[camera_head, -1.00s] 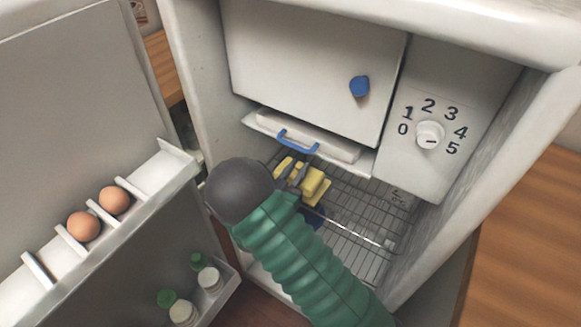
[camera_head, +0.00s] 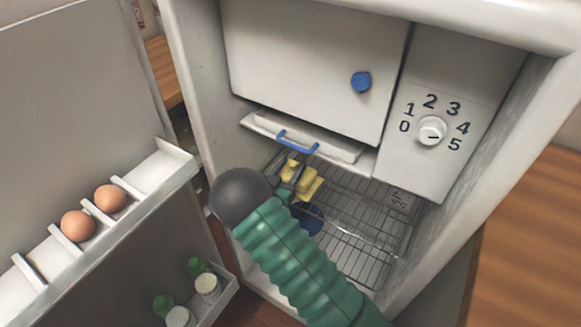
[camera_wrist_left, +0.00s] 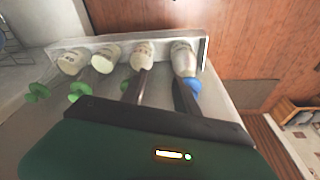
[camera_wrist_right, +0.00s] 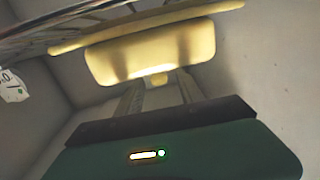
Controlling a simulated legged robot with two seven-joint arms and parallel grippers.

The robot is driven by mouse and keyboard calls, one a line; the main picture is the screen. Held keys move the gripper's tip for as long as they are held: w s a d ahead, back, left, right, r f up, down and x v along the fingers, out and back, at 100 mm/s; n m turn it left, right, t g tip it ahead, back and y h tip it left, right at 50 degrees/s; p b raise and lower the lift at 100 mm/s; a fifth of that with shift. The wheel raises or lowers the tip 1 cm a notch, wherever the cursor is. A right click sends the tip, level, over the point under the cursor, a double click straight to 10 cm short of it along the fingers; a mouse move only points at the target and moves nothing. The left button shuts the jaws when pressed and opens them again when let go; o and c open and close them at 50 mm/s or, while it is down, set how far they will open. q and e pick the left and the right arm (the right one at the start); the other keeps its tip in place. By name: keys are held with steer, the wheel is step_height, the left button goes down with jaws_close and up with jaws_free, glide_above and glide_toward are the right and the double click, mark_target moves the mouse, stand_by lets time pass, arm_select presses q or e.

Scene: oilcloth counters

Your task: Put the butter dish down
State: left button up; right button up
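The yellow butter dish (camera_head: 309,185) is inside the fridge, at the wire shelf (camera_head: 345,235), below the freezer box. In the right wrist view its lid (camera_wrist_right: 150,52) and broader base (camera_wrist_right: 220,8) lie close along the wires, which show upside down. My right gripper (camera_head: 288,184) is at the dish, partly hidden by my own arm in the head view. In the right wrist view its two fingers stand apart on either side of the small lid knob (camera_wrist_right: 159,79), with gaps visible. My left gripper (camera_wrist_left: 162,82) is open and empty by the door bottles; the head view does not show it.
The open door at left carries eggs (camera_head: 78,226) in a rack and several bottles (camera_head: 207,287) low down. The freezer box (camera_head: 310,70) and a tray with a blue handle (camera_head: 297,142) hang above the shelf. A blue round thing (camera_head: 308,219) shows near the dish.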

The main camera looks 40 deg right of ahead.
steer(key=p+v, duration=0.1)
steer(key=v, duration=1.1)
steer(key=shift+p, duration=0.3)
steer(key=shift+w+f, duration=0.1)
steer(key=shift+f, duration=0.05)
